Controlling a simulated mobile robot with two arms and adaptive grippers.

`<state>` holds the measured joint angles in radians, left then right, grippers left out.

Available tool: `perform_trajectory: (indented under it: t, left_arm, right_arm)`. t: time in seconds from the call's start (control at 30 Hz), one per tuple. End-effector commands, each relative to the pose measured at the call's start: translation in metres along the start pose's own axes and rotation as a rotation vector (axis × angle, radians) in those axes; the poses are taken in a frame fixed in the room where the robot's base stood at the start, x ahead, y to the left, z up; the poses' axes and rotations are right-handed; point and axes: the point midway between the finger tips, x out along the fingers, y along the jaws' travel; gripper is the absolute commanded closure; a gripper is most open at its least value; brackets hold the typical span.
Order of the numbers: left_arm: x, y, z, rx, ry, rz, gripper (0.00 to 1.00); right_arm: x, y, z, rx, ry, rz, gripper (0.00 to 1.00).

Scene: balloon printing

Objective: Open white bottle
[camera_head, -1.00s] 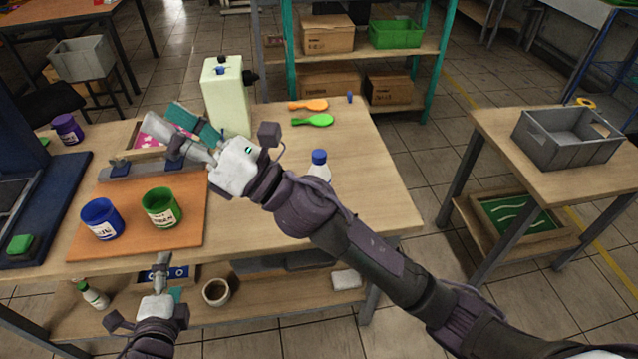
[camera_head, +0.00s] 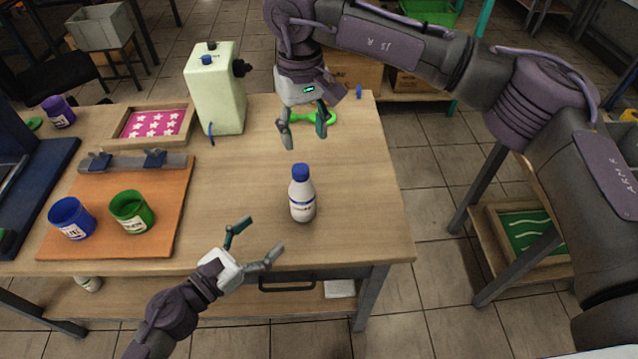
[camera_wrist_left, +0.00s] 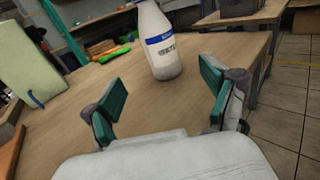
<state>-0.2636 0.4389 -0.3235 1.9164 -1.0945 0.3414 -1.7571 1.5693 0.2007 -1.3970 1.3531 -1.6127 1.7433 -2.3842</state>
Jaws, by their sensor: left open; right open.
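The white bottle (camera_head: 302,201) stands upright on the wooden table, right of the middle, with its blue cap (camera_head: 300,172) on. In the left wrist view the bottle (camera_wrist_left: 160,42) is ahead of the fingers and its cap is out of frame. My left gripper (camera_head: 262,240) is open and empty near the table's front edge, left of and in front of the bottle, not touching it. In the left wrist view its fingers (camera_wrist_left: 164,98) are spread wide. My right gripper (camera_head: 306,131) is open and empty, above and behind the bottle, with its fingers pointing down.
A pale green machine (camera_head: 214,92) stands at the back. A blue pot (camera_head: 72,218) and a green pot (camera_head: 132,212) stand on an orange board (camera_head: 160,230) at left. A green balloon-shaped item (camera_head: 318,118) lies behind my right gripper. The table around the bottle is clear.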

Motion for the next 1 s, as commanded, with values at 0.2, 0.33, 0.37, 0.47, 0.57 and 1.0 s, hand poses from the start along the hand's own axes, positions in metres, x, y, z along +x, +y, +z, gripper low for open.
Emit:
perform_trajectory:
  t: [0.2, 0.33, 0.37, 0.47, 0.57, 1.0]
  left_arm:
    - [0.034, 0.0, 0.002, 0.0, -0.004, 0.0, 0.15]
    - [0.061, 0.001, 0.002, -0.001, -0.004, 0.0, 0.15]
    - [0.067, 0.0, 0.002, -0.001, -0.004, 0.0, 0.15]
    - [0.086, 0.0, 0.002, -0.002, -0.003, 0.0, 0.15]
    - [0.103, 0.001, 0.002, -0.002, -0.004, 0.001, 0.15]
    - [0.133, 0.0, 0.001, -0.004, -0.001, 0.002, 0.15]
  right_arm:
    - [0.0, -0.001, 0.0, -0.002, 0.001, -0.002, 0.46]
    - [0.0, -0.001, 0.0, -0.001, 0.0, -0.003, 0.46]
    - [0.0, -0.001, 0.0, -0.001, 0.0, -0.003, 0.46]
    - [0.0, -0.002, 0.0, -0.001, 0.0, -0.003, 0.46]
    - [0.0, -0.002, 0.0, -0.002, 0.001, -0.004, 0.46]
    - [0.0, -0.002, 0.0, -0.001, 0.001, -0.004, 0.46]
